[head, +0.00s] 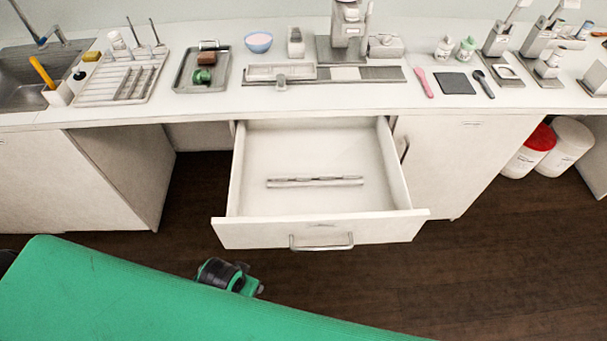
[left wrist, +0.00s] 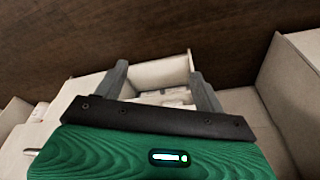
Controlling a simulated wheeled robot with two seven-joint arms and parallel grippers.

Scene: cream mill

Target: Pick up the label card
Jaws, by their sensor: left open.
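I cannot make out a label card for certain. White furniture shows beyond the fingers. My right gripper is in neither view.
The counter holds a dish rack (head: 122,79), a grey tray (head: 201,70), a blue bowl (head: 259,42), a pink spatula (head: 425,83) and a dark square (head: 454,83). Bins (head: 564,147) stand at the right.

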